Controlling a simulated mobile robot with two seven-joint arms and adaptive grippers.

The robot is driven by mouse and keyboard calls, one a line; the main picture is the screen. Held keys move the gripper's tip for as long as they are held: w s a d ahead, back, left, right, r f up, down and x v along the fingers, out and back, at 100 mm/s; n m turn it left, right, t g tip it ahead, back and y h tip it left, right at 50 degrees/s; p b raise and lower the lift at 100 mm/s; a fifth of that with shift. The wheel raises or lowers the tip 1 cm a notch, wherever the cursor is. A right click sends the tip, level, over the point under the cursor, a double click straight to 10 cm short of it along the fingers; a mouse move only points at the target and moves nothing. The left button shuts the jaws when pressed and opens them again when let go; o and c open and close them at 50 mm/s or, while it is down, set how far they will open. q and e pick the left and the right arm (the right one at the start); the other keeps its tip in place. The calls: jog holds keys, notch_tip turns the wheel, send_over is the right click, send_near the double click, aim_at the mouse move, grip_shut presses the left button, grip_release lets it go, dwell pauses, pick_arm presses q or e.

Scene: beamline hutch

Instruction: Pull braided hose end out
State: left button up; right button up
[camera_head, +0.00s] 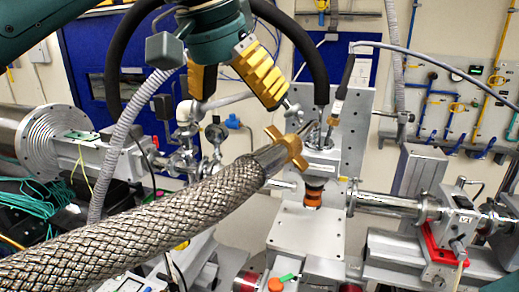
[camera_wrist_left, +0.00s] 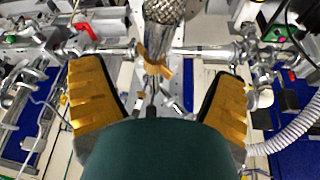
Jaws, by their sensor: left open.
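The braided metal hose (camera_head: 150,225) runs from the lower left up to the centre in the head view. Its smooth end carries a brass winged clamp (camera_head: 287,148) beside a silver fitting (camera_head: 322,160) on the beamline. My left gripper (camera_head: 240,108) is open and empty above the hose end. In the left wrist view, the hose (camera_wrist_left: 165,10) comes down from the top, and its brass clamp (camera_wrist_left: 154,62) appears between the spread yellow fingers of my left gripper (camera_wrist_left: 162,70). I see no finger contact. The exact joint at the clamp is partly hidden. My right gripper is out of view.
Beamline pipes (camera_head: 395,205) and a red-based valve block (camera_head: 440,250) stand to the right. A grey upright plate (camera_head: 358,125) stands behind the fitting. A grey corrugated hose (camera_head: 125,140) and black hoses hang near my left arm. Green cables (camera_head: 40,215) lie at left.

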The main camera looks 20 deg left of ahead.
pick_arm(q)
jog(key=b, duration=0.1)
send_over(262, 166)
jog(key=a, duration=0.2)
notch_tip(262, 166, down, 4)
jog(key=shift+a+f, duration=0.1)
jog(key=shift+f, duration=0.1)
jog(key=x, duration=0.3)
jog(key=b+x, duration=0.1)
jog(key=x, duration=0.5)
jog(key=shift+w+b, duration=0.3)
